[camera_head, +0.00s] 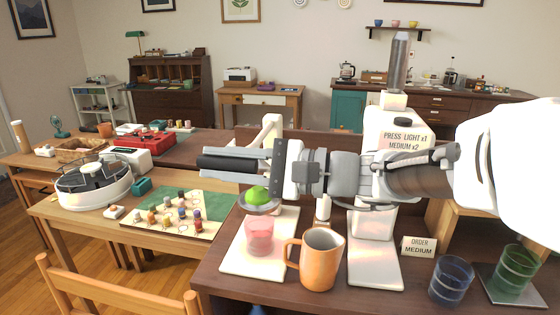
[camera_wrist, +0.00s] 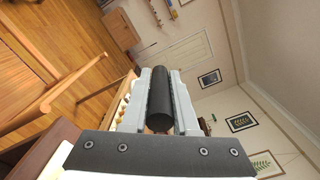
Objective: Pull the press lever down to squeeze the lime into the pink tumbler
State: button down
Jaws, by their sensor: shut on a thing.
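A green lime (camera_head: 257,195) sits in a grey cup-shaped holder (camera_head: 259,208) directly above the pink tumbler (camera_head: 260,236), which stands upright on a white base plate (camera_head: 236,264). My gripper (camera_head: 232,162) is shut on the black lever handle (camera_head: 216,167), just above and left of the lime. In the wrist view the handle (camera_wrist: 160,100) lies lengthwise between the two grey fingers. A white press post (camera_head: 270,133) rises behind my gripper. My arm hides most of the lever and its pivot.
An orange mug (camera_head: 317,261) stands just right of the tumbler. A blue glass (camera_head: 451,280) and a green glass (camera_head: 514,270) stand at the right. A sign (camera_head: 419,246) reads ORDER MEDIUM; a label (camera_head: 406,139) reads PRESS LIGHT x1, MEDIUM x2. A game board (camera_head: 215,205) lies on the left table.

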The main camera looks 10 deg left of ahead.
notch_tip(320, 180, down, 12)
jog(key=w+b, duration=0.1)
jog(key=b, duration=0.7)
jog(key=shift+w+d, duration=0.15)
jog(key=c, duration=0.7)
grip_release()
jog(key=shift+w+f, duration=0.1)
jog(key=shift+f, duration=0.05)
jog(key=shift+d, duration=0.1)
jog(key=d+p, duration=0.1)
jog(key=d, duration=0.4)
jog(key=s+d+p, duration=0.1)
jog(key=d, duration=0.5)
jog(key=d+p, duration=0.1)
jog(key=d, duration=0.5)
jog(key=shift+s+r, duration=0.25)
jog(key=shift+s, duration=0.05)
